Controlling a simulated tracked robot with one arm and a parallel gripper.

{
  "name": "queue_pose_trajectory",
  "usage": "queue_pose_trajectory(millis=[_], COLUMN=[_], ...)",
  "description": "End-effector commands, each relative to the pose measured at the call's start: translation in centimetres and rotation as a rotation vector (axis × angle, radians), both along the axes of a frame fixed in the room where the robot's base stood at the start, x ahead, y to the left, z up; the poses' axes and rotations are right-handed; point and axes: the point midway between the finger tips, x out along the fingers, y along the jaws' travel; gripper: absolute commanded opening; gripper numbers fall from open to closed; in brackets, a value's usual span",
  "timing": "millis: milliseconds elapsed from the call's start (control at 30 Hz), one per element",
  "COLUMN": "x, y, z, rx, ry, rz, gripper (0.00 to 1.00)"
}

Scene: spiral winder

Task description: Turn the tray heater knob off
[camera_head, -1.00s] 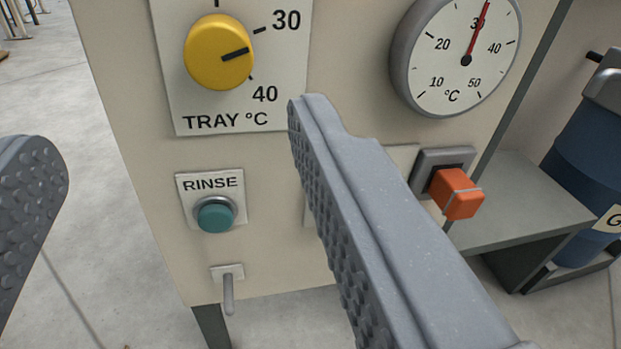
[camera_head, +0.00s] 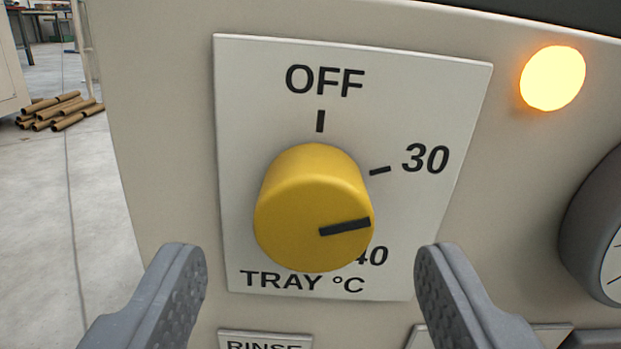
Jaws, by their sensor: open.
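The yellow tray heater knob (camera_head: 310,200) stands out from a white plate (camera_head: 240,110) labelled OFF, 30, 40 and TRAY °C. Its black pointer line points right and slightly up, in the picture between the 30 mark and the partly hidden 40. The OFF mark is straight above the knob. My gripper (camera_head: 312,265) is open, with one finger low on each side of the knob. The fingertips look apart from the knob, and nothing is between them but the view of the knob and plate.
A lit orange-yellow lamp (camera_head: 552,78) is at the upper right of the cream panel (camera_head: 160,100). The grey dial gauge (camera_head: 595,225) is cut off at the right edge. The RINSE label (camera_head: 265,345) shows at the bottom. Cardboard tubes (camera_head: 60,110) lie on the floor at left.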

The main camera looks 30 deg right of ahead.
Motion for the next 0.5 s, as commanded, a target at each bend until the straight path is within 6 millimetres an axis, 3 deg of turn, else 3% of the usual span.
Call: queue_pose_trajectory(millis=[233,500], x=[2.2,3.0], y=[-1.3,-1.8], z=[0.0,0.0], rx=[-0.001,0.000], ry=[-0.002,0.000], rz=[0.000,0.001], gripper=[0.59,0.59])
